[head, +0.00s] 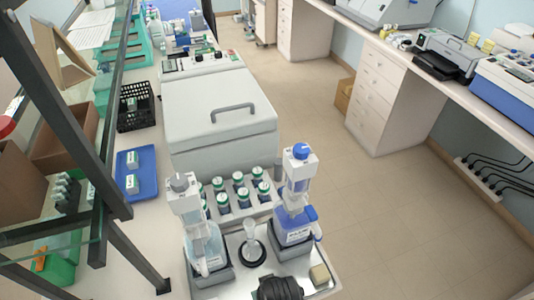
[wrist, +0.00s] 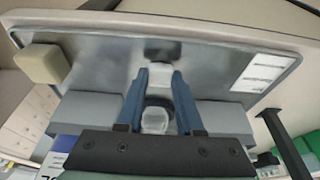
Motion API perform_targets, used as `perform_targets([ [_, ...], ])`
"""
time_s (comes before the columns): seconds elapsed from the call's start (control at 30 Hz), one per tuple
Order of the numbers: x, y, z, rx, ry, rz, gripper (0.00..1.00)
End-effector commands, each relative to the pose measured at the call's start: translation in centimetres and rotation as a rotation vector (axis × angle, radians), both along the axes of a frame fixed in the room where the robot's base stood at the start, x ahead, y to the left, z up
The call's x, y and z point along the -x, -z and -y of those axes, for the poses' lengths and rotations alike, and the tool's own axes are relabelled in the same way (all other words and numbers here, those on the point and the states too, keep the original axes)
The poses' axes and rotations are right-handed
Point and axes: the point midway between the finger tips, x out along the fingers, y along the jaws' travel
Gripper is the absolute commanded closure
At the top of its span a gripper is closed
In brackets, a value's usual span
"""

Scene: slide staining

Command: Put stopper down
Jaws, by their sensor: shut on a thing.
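My gripper (wrist: 159,76) shows in the wrist view with its two blue fingers close together over a shiny metal tray (wrist: 215,60). A pale, round, partly see-through piece (wrist: 155,121) with a dark rim sits between the fingers and looks like the stopper. Its lower part is hidden by the gripper body. I cannot tell whether it touches the tray. In the head view only a dark part of my arm shows at the bottom edge, and the fingers are hidden. A small clear glass vessel (head: 250,231) stands on a black round base on the tray (head: 290,266).
Two dispenser bottles, one white-topped (head: 203,235) and one blue-capped (head: 296,205), flank the glass vessel. A beige block (head: 320,275) lies at the tray's right corner. A rack (head: 237,216) of green-capped jars stands behind, before a large lidded machine (head: 220,115).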

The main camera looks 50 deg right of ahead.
Motion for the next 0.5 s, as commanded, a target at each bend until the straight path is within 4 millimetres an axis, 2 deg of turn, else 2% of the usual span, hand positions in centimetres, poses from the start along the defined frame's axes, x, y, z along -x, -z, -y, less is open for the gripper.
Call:
perform_targets([
  [0.23,-0.01,0.42,-0.01,-0.001,0.0,-0.001,1.0],
  [0.27,-0.02,0.3,0.01,0.0,0.0,0.0,0.59],
  [0.4,-0.01,0.26,0.0,0.0,0.0,0.0,0.34],
  [0.5,-0.01,0.26,0.01,0.0,0.0,0.0,0.34],
])
